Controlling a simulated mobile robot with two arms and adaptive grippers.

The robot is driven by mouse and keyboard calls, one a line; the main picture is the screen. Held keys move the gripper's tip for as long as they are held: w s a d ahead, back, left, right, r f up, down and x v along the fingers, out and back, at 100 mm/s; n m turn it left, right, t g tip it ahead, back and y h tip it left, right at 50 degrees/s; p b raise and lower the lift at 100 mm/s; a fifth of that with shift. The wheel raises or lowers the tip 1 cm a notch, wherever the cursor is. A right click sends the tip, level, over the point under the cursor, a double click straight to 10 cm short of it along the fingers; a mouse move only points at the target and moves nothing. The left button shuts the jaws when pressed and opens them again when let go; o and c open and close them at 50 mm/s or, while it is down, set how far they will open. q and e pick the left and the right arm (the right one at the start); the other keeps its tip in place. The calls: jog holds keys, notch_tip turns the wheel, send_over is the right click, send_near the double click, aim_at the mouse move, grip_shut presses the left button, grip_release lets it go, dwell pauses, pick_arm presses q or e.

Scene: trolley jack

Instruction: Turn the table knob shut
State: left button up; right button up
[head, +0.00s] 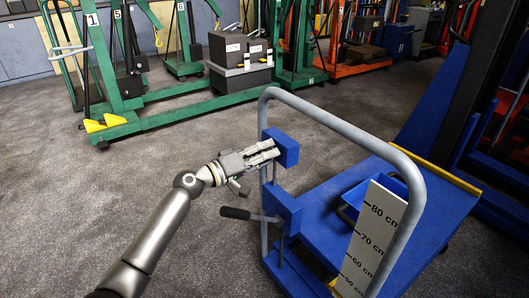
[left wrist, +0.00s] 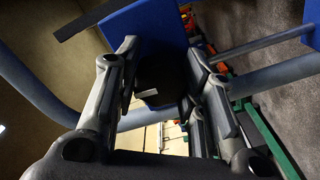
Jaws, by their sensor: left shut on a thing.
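The blue trolley table (head: 335,205) has a grey tube handle frame (head: 345,128). An upper blue block (head: 286,148) sits on the frame's left post. My left gripper (head: 268,153) is at this block, with its fingers pointing at its left side. In the left wrist view my left gripper (left wrist: 165,85) is shut on a dark knob (left wrist: 160,72) in front of the blue block (left wrist: 150,25). In the head view the fingers hide the knob. My right gripper is not in view.
A lower blue block (head: 283,208) carries a black-handled lever (head: 236,213) just below my gripper. Green lifting frames (head: 190,103) stand behind. The grey carpet at left is clear.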

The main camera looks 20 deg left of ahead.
pick_arm(q)
jog(key=shift+n, duration=0.5)
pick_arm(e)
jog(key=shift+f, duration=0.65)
pick_arm(q)
jog(key=o, duration=1)
jog(key=shift+a, duration=0.1)
jog(key=v, duration=1.2)
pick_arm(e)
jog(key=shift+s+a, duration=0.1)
